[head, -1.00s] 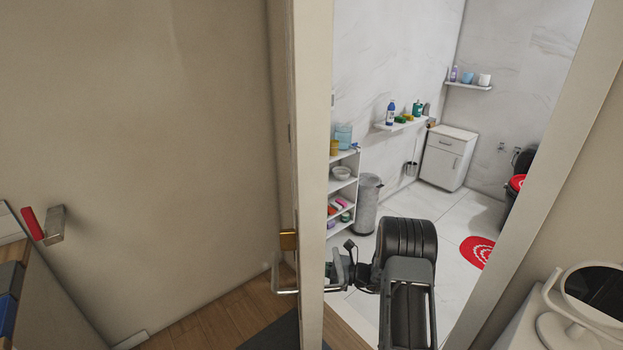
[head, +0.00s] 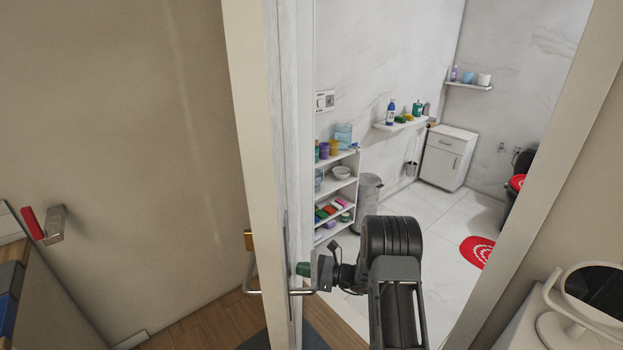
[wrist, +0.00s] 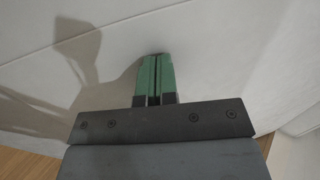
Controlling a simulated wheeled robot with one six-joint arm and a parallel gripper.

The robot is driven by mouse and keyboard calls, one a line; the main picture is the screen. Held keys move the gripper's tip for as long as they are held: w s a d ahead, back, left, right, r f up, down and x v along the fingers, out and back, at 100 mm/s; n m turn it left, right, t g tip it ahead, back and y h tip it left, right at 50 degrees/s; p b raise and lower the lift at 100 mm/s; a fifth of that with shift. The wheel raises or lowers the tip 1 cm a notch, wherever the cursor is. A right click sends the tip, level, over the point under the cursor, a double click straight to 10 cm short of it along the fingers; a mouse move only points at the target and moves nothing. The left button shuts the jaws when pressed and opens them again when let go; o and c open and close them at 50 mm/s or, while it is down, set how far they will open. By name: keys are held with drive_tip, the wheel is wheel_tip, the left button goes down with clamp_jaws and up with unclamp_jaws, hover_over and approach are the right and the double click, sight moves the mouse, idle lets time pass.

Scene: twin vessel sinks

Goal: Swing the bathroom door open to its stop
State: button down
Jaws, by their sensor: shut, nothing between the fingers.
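The bathroom door (head: 262,150) stands partly open, seen nearly edge-on left of the doorway in the head view. Its lever handle (head: 265,291) and a brass latch plate (head: 249,240) show low on its edge. My gripper (head: 303,269) is at the door's inner face, beside the handle, with green fingertips against or very near the panel. In the wrist view my gripper (wrist: 155,75) has its two green fingers shut together with nothing between them. The pale door surface (wrist: 215,50) fills most of that view. I cannot tell exact contact.
Through the doorway, shelves (head: 338,190) with bottles and a bin (head: 368,195) stand along the bathroom wall. A white cabinet (head: 449,158) and red mat (head: 477,251) lie farther in. A round mirror (head: 595,297) is at lower right. Wall (head: 110,130) is left of the door.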

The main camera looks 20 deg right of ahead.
drive_tip(key=shift+w+a, duration=0.15)
drive_tip(key=shift+a, duration=0.45)
drive_tip(key=shift+a, duration=0.1)
drive_tip(key=shift+s+a+b+x, duration=0.1)
drive_tip(key=shift+s+b+x, duration=0.1)
drive_tip(key=shift+x, duration=0.75)
drive_tip(key=shift+s+a+b+x, duration=0.1)
drive_tip(key=shift+s+b+x, duration=0.05)
drive_tip(key=shift+x, duration=0.8)
drive_tip(key=shift+s+a+b+x, duration=0.1)
drive_tip(key=shift+s+b+x, duration=0.1)
drive_tip(key=shift+x, duration=0.8)
drive_tip(key=shift+a, duration=0.1)
drive_tip(key=shift+s+b+x, duration=0.2)
drive_tip(key=shift+b+x, duration=0.55)
drive_tip(key=shift+x, duration=2.1)
drive_tip(key=shift+a, duration=0.2)
drive_tip(key=shift+b+x, duration=1.15)
drive_tip(key=shift+x, duration=1.8)
